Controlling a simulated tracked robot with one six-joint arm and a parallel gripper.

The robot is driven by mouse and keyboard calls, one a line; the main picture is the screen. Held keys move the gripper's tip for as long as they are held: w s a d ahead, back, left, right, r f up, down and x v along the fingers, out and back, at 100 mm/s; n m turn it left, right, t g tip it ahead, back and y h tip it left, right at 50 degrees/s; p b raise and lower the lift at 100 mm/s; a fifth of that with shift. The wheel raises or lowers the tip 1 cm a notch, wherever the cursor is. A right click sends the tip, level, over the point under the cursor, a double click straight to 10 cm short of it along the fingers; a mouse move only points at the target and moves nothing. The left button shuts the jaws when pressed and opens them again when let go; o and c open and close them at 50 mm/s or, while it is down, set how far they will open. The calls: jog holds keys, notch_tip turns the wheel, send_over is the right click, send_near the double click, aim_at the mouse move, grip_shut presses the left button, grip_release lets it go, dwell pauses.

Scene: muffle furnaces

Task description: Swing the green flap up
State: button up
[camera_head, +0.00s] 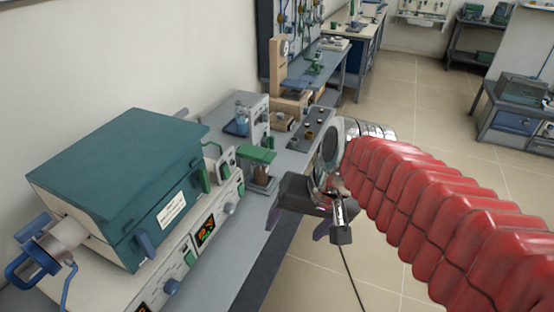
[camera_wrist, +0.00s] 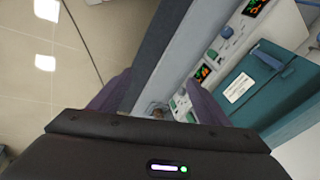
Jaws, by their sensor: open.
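A green flap (camera_head: 257,155) lies about level on top of a small stand with a brown part under it, on the bench to the right of the teal furnace. My gripper (camera_head: 296,224) is just right of and nearer than the flap, past the bench's front edge, pointing downward. It is apart from the flap. In the wrist view its two dark purple fingers (camera_wrist: 158,82) are spread with nothing held between them. There the flap cannot be told clearly; a small green patch shows low by the right finger, partly hidden by my gripper body.
The teal furnace (camera_head: 125,180) with a blue handle stands on a white control unit (camera_head: 205,230) with red displays. A grey box (camera_head: 245,118) stands behind the flap. The bench edge (camera_head: 262,255) runs below my gripper. The tiled floor (camera_head: 400,95) at right is open.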

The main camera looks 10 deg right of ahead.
jog(key=w+a+f+m+g+y, duration=0.25)
jog(key=w+m+y, duration=0.3)
jog(key=w, duration=0.65)
jog(key=m+t+y, duration=0.7)
jog(key=m+t, duration=0.3)
jog(key=m, duration=0.6)
send_near(274, 158)
jog(key=v, duration=0.5)
jog(key=shift+w+a+r, duration=0.1)
jog(key=shift+a+r, duration=0.05)
jog(key=shift+r, duration=0.1)
jog(key=shift+a, duration=0.1)
jog(key=x, duration=1.3)
jog(key=shift+w+a+f, duration=0.15)
jog(key=shift+w+a, duration=0.05)
jog(key=shift+a, duration=0.15)
